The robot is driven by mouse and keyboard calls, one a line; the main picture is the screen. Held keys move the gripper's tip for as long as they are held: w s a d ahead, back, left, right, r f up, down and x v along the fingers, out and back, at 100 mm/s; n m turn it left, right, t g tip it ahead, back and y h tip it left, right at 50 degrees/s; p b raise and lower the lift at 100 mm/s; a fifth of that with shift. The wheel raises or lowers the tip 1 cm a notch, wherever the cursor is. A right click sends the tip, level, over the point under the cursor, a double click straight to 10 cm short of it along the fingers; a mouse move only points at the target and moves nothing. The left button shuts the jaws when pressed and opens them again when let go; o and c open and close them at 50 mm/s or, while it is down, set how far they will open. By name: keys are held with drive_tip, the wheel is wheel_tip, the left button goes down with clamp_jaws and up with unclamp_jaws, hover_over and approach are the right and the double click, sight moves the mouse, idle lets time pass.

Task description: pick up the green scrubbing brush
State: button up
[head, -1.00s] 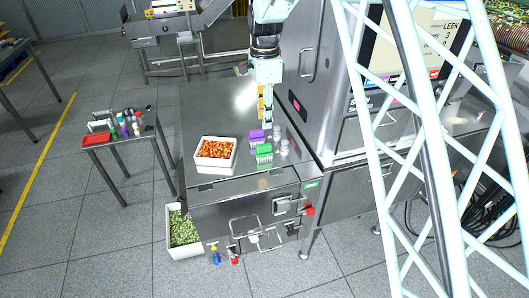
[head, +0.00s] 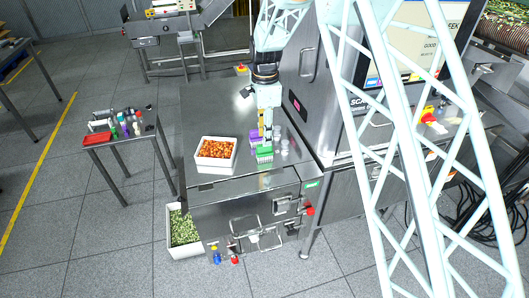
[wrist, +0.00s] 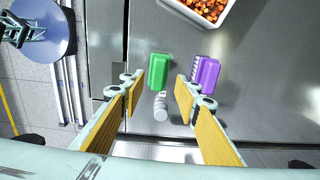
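The green scrubbing brush (head: 264,155) lies on the steel table, in front of the purple brush (head: 256,137). In the wrist view, the green brush (wrist: 158,72) is below and just beyond my fingertips, lined up with the gap between them. The purple brush (wrist: 206,78) shows just right of the right finger. In the head view, my gripper (head: 262,132) hangs pointing down above the brushes and partly covers the purple one. How high it is above the green brush is hard to tell.
A white tray of orange pieces (head: 232,170) stands left of the brushes. Several small pale cups (head: 284,149) stand close on the right; the steel cabinet (head: 300,90) rises beyond them. The table's far left is clear. A side table (head: 112,143) holds bottles and a red tray.

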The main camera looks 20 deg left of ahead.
sight(264, 151)
drive_tip(key=shift+f, duration=0.25)
drive_tip(key=shift+s+f, duration=0.2)
drive_tip(key=shift+f, duration=2.25)
drive_tip(key=c, duration=1)
